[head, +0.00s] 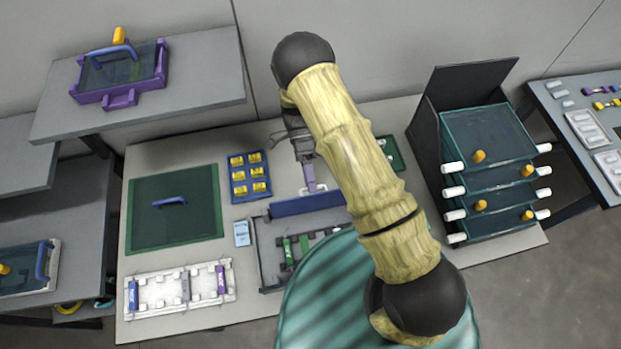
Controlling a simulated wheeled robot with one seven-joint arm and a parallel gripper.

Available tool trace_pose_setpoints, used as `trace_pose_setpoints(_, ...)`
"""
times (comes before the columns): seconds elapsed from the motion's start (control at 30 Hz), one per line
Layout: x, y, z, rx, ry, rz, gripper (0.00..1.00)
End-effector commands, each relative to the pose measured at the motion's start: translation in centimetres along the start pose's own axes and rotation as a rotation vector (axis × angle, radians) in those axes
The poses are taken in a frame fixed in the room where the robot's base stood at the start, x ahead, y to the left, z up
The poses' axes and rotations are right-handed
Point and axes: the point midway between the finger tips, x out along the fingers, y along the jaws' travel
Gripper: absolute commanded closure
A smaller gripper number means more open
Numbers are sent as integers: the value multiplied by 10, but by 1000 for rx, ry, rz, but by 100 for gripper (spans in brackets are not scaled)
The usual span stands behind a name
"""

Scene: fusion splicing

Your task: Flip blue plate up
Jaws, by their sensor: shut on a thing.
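The blue plate (306,203) is a long, narrow panel at the back edge of the grey fixture (267,255) in the middle of the table. It stands tilted up, and its right end is partly hidden by my arm. My gripper (305,157) is just behind the plate, shut on a light purple bar (310,178) that reaches down towards the plate's back side. Whether the bar is joined to the plate cannot be told. Green and dark parts (295,247) show in the fixture in front of the plate.
A green mat (143,222) with a blue handle, a blue tray of yellow pieces (238,192) and a white rack (152,298) lie to the left. A black case with teal drawers (485,130) stands at right. My arm hides the table's middle right.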

Motion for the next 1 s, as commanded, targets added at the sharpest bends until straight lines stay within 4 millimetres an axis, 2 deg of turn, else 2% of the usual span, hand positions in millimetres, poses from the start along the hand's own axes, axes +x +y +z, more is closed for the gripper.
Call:
trace_pose_setpoints(0.03, 0, -4, 0, 0, 1, -15, 68)
trace_pose_setpoints(0.4, -1, -5, -1, 2, -5, -15, 68)
trace_pose_setpoints(0.53, -7, -6, -1, 2, -6, -16, 68)
trace_pose_setpoints(0.67, -23, -6, -2, 1, -6, -22, 68)
trace_pose_setpoints(1.0, -82, -3, -2, 1, -4, -12, 68)
